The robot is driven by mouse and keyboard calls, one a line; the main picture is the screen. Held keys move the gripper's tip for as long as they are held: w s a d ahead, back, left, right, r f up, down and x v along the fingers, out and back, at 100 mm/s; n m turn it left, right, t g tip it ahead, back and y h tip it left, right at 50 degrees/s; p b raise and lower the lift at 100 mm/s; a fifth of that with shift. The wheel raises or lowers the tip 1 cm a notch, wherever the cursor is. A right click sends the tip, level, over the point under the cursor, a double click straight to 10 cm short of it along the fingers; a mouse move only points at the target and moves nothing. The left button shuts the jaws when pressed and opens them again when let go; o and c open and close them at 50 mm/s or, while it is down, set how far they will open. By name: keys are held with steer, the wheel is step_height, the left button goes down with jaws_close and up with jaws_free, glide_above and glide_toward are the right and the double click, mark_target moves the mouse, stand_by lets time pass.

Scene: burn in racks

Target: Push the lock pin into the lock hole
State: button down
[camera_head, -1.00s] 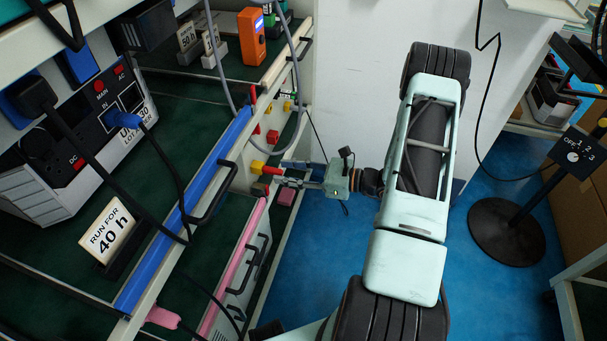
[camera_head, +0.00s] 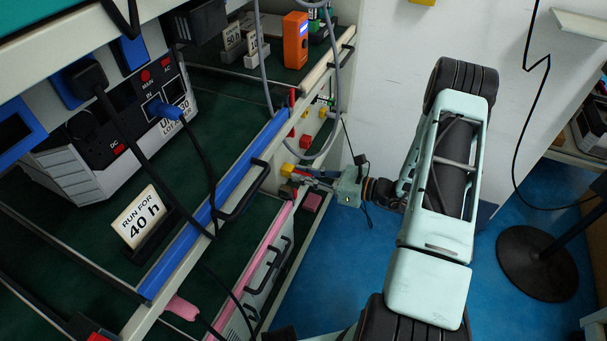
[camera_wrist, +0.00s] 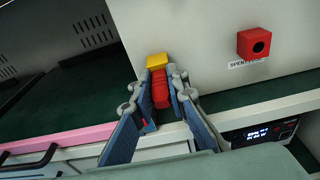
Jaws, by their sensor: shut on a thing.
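A red lock pin (camera_wrist: 160,92) stands between the two fingers of my gripper (camera_wrist: 160,84) in the wrist view, and the fingers are shut on it. The pin's far end meets a yellow block (camera_wrist: 157,61) on the pale rack post. How deep the pin sits in the block, and the hole itself, are hidden. In the head view my gripper (camera_head: 313,181) reaches leftward to the post, close to the yellow block (camera_head: 288,170).
A red block with a round hole (camera_wrist: 253,42) and a "SPENT PINS" label is to the right on the post. A pink-edged shelf (camera_wrist: 60,138) lies at lower left. A blue-edged shelf (camera_head: 220,200) and a hanging grey cable (camera_head: 266,70) are near my arm.

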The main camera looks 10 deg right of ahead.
steer(key=c, duration=2.4)
jaws_free()
jaws_close()
steer(key=shift+v, duration=0.85)
steer(key=v, duration=0.3)
steer(key=shift+s+d+f, duration=0.1)
steer(key=shift+f, duration=0.25)
